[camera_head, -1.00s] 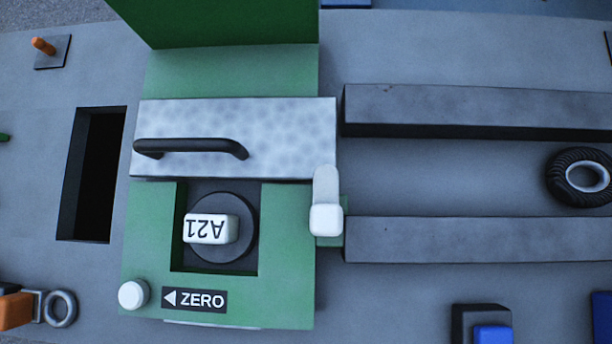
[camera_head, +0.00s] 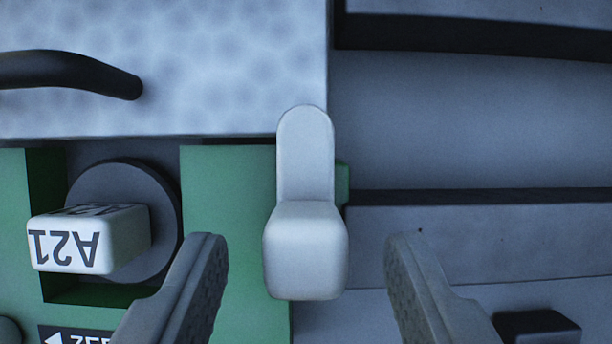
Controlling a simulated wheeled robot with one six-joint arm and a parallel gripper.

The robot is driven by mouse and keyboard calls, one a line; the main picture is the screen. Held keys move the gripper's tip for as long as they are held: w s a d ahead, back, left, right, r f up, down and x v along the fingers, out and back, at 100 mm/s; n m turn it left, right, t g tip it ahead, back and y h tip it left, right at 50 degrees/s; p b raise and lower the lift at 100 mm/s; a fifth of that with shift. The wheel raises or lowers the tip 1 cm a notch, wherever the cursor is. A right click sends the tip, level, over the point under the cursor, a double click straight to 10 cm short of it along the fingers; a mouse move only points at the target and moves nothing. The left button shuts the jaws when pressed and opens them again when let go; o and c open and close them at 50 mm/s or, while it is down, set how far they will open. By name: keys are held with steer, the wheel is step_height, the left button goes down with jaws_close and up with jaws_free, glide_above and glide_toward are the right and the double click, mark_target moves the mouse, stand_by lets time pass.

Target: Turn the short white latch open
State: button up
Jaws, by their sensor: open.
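The short white latch (camera_head: 306,205) stands at the right edge of the green housing (camera_head: 228,200). Its flat upper arm points up in the picture and overlaps the lower edge of the grey metal cover (camera_head: 200,80). Its thicker block end is at the bottom, toward me. My gripper (camera_head: 306,250) is open, with one finger left and one finger right of the latch block. A gap shows on both sides, and neither finger appears to touch it.
A white block marked A21 (camera_head: 90,240) sits on a dark round disc in a recess to the left. A black handle (camera_head: 70,72) is on the cover. Grey rails (camera_head: 480,235) run to the right. A dark block (camera_head: 537,328) is at lower right.

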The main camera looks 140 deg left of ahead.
mark_target(306, 189)
steer(key=shift+x, duration=1.2)
steer(key=shift+c, duration=0.2)
steer(key=c, duration=0.9)
steer(key=shift+c, duration=0.2)
